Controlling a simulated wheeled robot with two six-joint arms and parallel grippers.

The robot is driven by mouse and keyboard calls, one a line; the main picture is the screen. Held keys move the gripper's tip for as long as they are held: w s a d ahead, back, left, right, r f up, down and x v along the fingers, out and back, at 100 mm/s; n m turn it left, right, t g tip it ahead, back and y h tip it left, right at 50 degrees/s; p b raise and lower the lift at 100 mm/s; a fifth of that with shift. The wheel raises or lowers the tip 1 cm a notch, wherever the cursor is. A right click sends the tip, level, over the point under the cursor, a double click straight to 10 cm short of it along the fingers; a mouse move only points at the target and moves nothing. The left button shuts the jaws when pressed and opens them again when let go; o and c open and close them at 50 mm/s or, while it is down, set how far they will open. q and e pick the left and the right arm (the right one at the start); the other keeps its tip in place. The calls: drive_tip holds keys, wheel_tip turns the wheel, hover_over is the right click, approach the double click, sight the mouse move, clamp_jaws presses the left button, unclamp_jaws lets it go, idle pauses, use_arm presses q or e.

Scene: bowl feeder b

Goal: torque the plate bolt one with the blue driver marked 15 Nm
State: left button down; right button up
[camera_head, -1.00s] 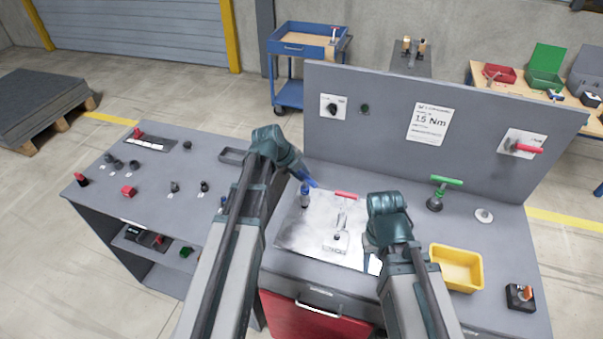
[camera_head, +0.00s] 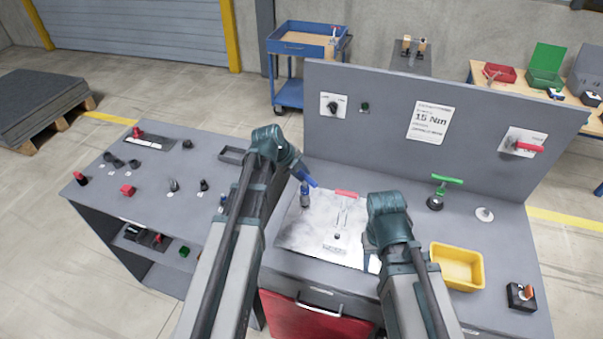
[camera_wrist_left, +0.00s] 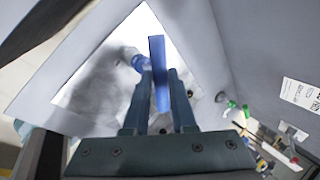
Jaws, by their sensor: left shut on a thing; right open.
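The blue driver (camera_head: 305,194) stands roughly upright at the upper left of the pale metal plate (camera_head: 300,235). My left gripper (camera_head: 302,177) is shut on its blue handle, which shows between the fingers in the left wrist view (camera_wrist_left: 158,72). The rest of the driver shows beside the left finger there. Its tip is at or just above the plate; I cannot tell whether it sits on a bolt. No 15 Nm mark is readable on the driver. My right gripper (camera_head: 371,250) is open and empty over the plate's right side, partly hidden by its own arm.
A red-handled clamp (camera_head: 346,194) stands on the plate, close right of the driver. A sign (camera_head: 431,122) reading 15 Nm hangs on the back panel. A yellow bin (camera_head: 457,267) and a green-handled tool (camera_head: 437,198) are to the right. Small parts lie on the left table (camera_head: 150,210).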

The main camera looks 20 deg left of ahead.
use_arm(q)
drive_tip(key=shift+f+b, duration=0.9)
drive_tip(key=shift+f, duration=0.05)
idle(0.4)
drive_tip(key=shift+w+m+g+h, duration=0.1)
drive_tip(key=shift+m+g+h, duration=0.3)
drive_tip(key=shift+m, duration=0.8)
drive_tip(key=shift+w+a+m+g+h, duration=0.15)
drive_tip(key=shift+w+m+g+h, duration=0.15)
drive_tip(key=shift+m, duration=0.4)
drive_tip(key=shift+s+m, duration=0.15)
drive_tip(key=shift+m, duration=0.35)
